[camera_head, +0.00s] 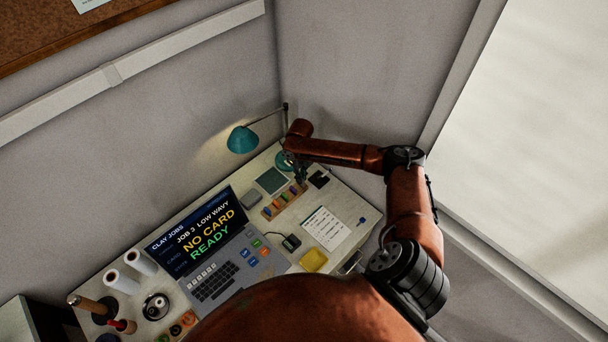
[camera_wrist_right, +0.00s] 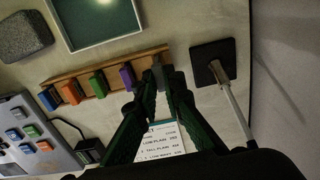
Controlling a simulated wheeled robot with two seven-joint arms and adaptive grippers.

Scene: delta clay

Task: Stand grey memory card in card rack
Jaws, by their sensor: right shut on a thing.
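The card rack (camera_wrist_right: 108,74) is a long wooden strip. My right gripper (camera_wrist_right: 163,82) has green fingers and is shut on the grey memory card (camera_wrist_right: 158,72) at the rack's right end, beside the purple card. The fingertips partly hide the card. I cannot tell if its lower edge sits in a slot. In the head view my right gripper (camera_head: 301,178) is small, over the rack's far end. My left gripper is not in view.
A dark square pad (camera_wrist_right: 213,62) with a pale stem lies right of the rack. A green tray (camera_wrist_right: 100,22) and a grey block (camera_wrist_right: 24,36) lie behind it.

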